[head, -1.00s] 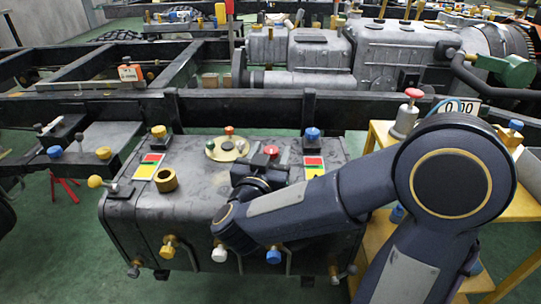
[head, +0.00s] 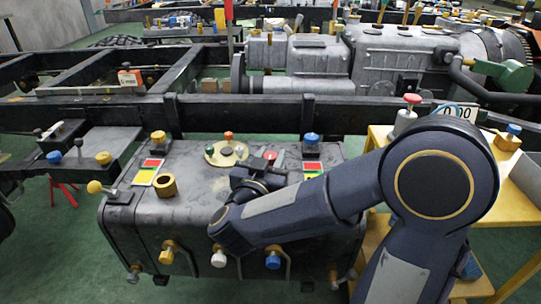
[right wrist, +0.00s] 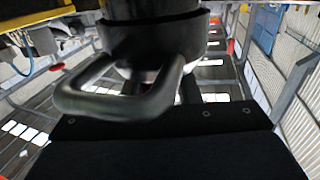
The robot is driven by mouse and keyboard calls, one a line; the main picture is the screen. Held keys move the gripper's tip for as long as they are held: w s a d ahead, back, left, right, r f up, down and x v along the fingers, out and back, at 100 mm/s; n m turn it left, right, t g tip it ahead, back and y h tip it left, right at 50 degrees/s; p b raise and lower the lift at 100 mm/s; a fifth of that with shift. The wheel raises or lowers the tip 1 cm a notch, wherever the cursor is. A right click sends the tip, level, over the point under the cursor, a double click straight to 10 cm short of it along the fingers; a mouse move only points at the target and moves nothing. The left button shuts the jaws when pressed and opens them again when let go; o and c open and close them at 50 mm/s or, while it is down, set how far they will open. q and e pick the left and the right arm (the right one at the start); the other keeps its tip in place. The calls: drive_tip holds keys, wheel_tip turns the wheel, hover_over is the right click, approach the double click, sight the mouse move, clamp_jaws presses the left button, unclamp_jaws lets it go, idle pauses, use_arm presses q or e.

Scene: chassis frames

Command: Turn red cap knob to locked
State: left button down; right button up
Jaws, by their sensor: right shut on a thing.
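The red cap knob (head: 270,155) shows as a small red cap on top of the dark metal tank, near the tank's back edge. My right gripper (head: 260,175) is right at it, just in front and slightly left in the head view, and is shut on it. My own wrist hides the fingertips and the knob's lower part. In the right wrist view a dark cylinder and a grey loop-shaped part fill the upper middle; the red cap cannot be made out there. The knob's exact angle cannot be read. My left gripper is out of view.
A round brass plate (head: 226,154) with small coloured knobs lies left of the gripper. A blue-capped knob (head: 311,139) stands behind right, and a brass ring (head: 166,185) at left. Red, yellow and green labels (head: 148,171) flank them. A black frame rail (head: 250,110) runs behind.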

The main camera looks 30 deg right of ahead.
drive_tip(key=shift+r+m+g+h+p, duration=0.15)
drive_tip(key=shift+m+g+h+p, duration=0.35)
drive_tip(key=shift+g+p, duration=0.15)
drive_tip(key=m+g+h+p, duration=0.1)
drive_tip(key=m+g+p, duration=0.2)
drive_tip(key=g, duration=0.1)
drive_tip(key=m+g+h+p, duration=0.1)
drive_tip(key=m+g+p, duration=0.2)
drive_tip(key=g+p, duration=0.1)
drive_tip(key=m+g+h+p, duration=0.1)
drive_tip(key=m+g+p, duration=0.2)
drive_tip(key=g, duration=0.3)
drive_tip(key=shift+r+m+p, duration=0.1)
drive_tip(key=shift+m+p, duration=0.3)
drive_tip(key=shift+p, duration=0.1)
drive_tip(key=m+g+y+p, duration=0.1)
drive_tip(key=m+g+p, duration=0.2)
drive_tip(key=g+p, duration=0.1)
drive_tip(key=m+g+y+p, duration=0.2)
drive_tip(key=g+p, duration=0.2)
drive_tip(key=p, duration=0.3)
drive_tip(key=shift+m+g, duration=0.25)
drive_tip(key=shift+m, duration=0.15)
drive_tip(key=shift+s+f+m+g+y+p, duration=0.1)
drive_tip(key=shift+f+m+g+y+p, duration=0.15)
drive_tip(key=shift+m+g+y+p, duration=0.65)
drive_tip(key=shift+n+t, duration=0.3)
drive_tip(key=shift+n, duration=0.1)
drive_tip(key=o, duration=1)
